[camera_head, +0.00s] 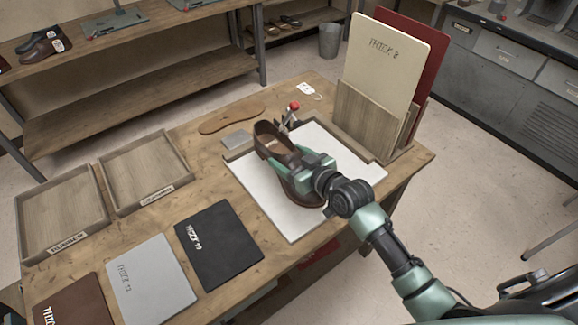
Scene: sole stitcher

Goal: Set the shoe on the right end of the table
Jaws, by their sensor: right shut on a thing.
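A brown shoe (270,138) is on or just over a white board (265,197) on the wooden table (190,262); I cannot tell if it touches the board. My right gripper (305,163) is shut on the shoe. It covers part of the shoe's middle, and the shoe's end shows below it. The right end of the table holds a wooden rack (358,118) with a cream board and a dark red board upright in it. My left gripper is not in view.
Two wooden trays (104,208) stand at the left. Black (222,258), grey (150,283) and brown sheets lie along the front edge. A tan sole (232,118), a small grey block (237,139) and a red-topped tool (293,107) lie near the shoe. A shelf (140,85) stands behind.

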